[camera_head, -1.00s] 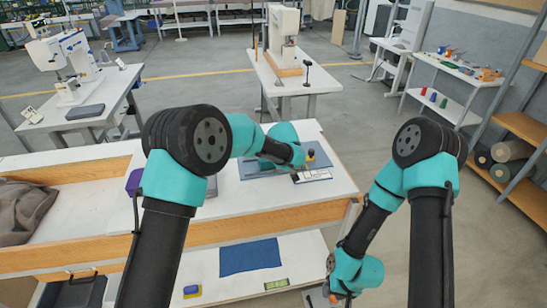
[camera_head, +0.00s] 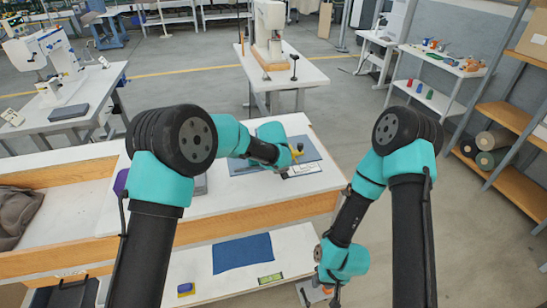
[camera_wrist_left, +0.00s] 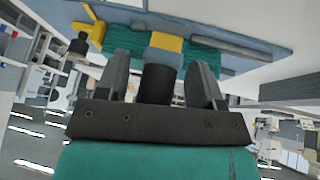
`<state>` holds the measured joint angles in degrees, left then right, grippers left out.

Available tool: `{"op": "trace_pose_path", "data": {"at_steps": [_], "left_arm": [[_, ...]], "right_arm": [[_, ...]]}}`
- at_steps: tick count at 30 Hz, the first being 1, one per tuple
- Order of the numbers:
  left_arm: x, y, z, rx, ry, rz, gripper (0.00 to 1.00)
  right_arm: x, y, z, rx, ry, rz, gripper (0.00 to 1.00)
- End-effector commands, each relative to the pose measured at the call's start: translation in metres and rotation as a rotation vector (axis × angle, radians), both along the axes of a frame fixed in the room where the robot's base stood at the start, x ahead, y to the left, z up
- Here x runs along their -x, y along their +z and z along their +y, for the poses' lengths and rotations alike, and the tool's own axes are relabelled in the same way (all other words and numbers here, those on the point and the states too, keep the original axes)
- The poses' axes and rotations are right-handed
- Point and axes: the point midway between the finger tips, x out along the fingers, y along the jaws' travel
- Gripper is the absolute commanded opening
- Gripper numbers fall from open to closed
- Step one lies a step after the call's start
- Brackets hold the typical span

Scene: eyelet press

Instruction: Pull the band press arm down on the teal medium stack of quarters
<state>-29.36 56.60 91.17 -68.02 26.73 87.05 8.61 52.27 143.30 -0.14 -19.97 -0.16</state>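The press sits on a blue mat (camera_head: 312,150) on the white table, mostly hidden by my left arm in the head view. A yellow part (camera_head: 297,152) shows just right of my left wrist. In the left wrist view a dark cylinder (camera_wrist_left: 158,82) with a yellow block (camera_wrist_left: 166,42) stands between the spread fingers of my left gripper (camera_wrist_left: 160,75), with gaps seen on both sides. A ribbed teal stack (camera_wrist_left: 118,38) lies behind them. A yellow arm piece (camera_wrist_left: 92,26) with a dark knob (camera_wrist_left: 78,47) is to the left. My right gripper (camera_head: 333,297) hangs low, its fingers small and unclear.
A white ruler-like strip (camera_head: 301,171) lies at the mat's front edge. A purple object (camera_head: 121,182) stands left on the table. A lower shelf holds a blue cloth (camera_head: 242,253), a green level (camera_head: 270,280) and a blue-yellow block (camera_head: 186,289).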

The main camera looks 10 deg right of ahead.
Motion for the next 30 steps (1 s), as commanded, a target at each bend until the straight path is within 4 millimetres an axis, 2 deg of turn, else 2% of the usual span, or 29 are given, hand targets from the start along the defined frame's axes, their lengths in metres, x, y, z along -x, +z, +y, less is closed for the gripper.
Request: {"op": "trace_pose_path", "data": {"at_steps": [11,16,30], "left_arm": [[0.004,0.009,0.001,0.000,0.000,-0.001,0.61],[0.015,0.028,0.003,-0.001,-0.001,-0.003,0.61],[0.060,0.106,0.012,0.000,-0.001,-0.003,0.61]], "right_arm": [[0.000,0.000,0.000,0.000,0.000,0.000,0.39],[0.000,0.000,0.000,0.000,0.000,0.000,0.39],[0.000,0.000,0.000,0.000,0.000,0.000,0.39]]}}
